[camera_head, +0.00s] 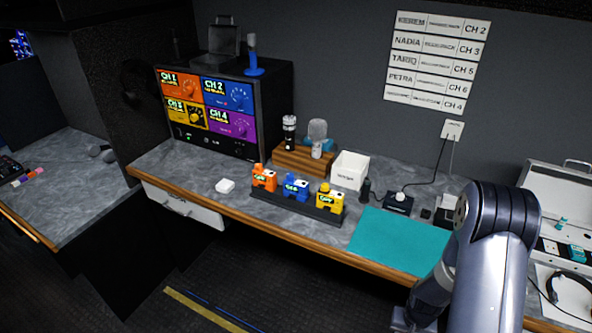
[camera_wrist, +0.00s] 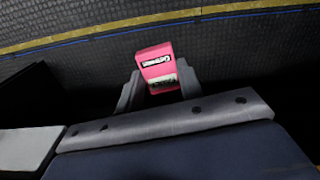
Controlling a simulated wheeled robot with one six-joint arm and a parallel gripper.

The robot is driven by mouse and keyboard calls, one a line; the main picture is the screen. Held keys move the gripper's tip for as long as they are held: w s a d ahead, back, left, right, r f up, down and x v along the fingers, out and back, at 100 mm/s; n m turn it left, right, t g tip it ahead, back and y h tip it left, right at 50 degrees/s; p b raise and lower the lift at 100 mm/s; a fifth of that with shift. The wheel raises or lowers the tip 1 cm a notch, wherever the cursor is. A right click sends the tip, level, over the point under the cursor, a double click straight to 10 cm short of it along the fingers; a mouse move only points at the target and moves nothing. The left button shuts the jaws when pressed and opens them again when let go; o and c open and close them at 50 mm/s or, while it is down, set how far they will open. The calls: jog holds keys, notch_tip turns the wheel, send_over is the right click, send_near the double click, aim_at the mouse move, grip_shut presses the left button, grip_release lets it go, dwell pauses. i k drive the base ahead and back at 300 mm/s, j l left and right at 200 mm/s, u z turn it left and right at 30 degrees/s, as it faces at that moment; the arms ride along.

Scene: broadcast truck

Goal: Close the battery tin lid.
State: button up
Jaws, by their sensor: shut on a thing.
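My gripper (camera_wrist: 158,88) is shut on a pink block (camera_wrist: 154,56) with a dark printed label and a pale lower strip. The block sits between the two fingers, with dark floor behind it. In the head view my arm hangs at the lower right, in front of the counter, and the pink block is not visible there. I cannot make out a battery tin for certain. A white open-topped box (camera_head: 350,169) with an unreadable label stands on the counter, and a small white item (camera_head: 225,186) lies further left. No lid is clearly visible on either.
A dark rack (camera_head: 300,208) holds orange (camera_head: 264,178), blue (camera_head: 296,186) and yellow (camera_head: 330,199) units. A teal mat (camera_head: 397,241) lies bare to their right. An open white case (camera_head: 558,190) stands far right. A drawer front (camera_head: 182,205) shows under the counter's left end.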

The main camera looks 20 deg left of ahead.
aim_at(223, 39)
jog(key=j+u, duration=0.1)
jog(key=j, duration=0.4)
jog(key=i+j, duration=0.1)
jog(key=j, duration=0.45)
jog(key=j+u, duration=0.15)
jog(key=j, duration=0.35)
jog(key=i+j, duration=0.15)
jog(key=j, duration=0.35)
jog(key=j+u, duration=0.05)
